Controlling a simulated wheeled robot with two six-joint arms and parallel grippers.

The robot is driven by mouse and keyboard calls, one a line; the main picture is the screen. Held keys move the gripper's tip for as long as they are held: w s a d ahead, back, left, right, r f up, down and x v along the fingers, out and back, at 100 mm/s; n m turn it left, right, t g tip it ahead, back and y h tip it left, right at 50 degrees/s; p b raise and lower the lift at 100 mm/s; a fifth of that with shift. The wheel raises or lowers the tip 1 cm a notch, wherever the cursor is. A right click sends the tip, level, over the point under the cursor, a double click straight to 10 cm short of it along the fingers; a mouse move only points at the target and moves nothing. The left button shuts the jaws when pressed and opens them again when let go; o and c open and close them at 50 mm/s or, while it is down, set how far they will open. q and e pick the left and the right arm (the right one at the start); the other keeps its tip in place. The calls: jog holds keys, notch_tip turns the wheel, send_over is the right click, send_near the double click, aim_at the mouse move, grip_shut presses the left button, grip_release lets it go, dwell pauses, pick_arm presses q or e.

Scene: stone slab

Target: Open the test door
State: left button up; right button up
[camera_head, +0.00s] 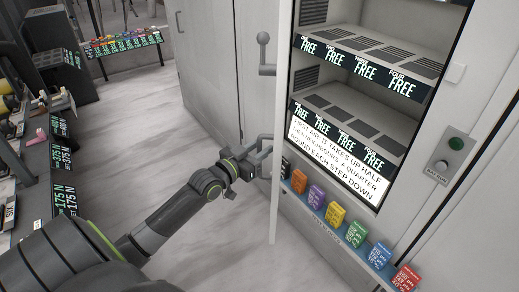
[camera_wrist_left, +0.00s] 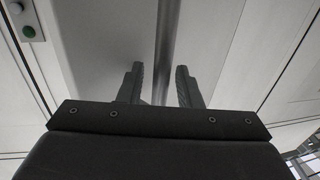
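A pale door panel (camera_head: 244,75) stands left of the lit cabinet, with its edge toward the shelves; I cannot tell for sure that it is the test door. It carries a grey handle (camera_head: 265,55) with a round knob on top. My right gripper is not in view.
The cabinet shelves (camera_head: 330,105) bear FREE labels. Several coloured packets (camera_head: 336,214) line the ledge below. A control plate (camera_head: 448,157) with a green light is at the right. A dark bench (camera_head: 62,165) with number signs stands left. Grey floor between is clear.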

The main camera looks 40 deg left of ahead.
pick_arm(q)
jog(key=s+a+p, duration=0.2)
jog(key=s+p, duration=0.3)
jog(key=s, duration=1.2)
jog(key=shift+a+p, duration=0.35)
jog(key=shift+p, duration=0.05)
jog(key=shift+f, duration=0.1)
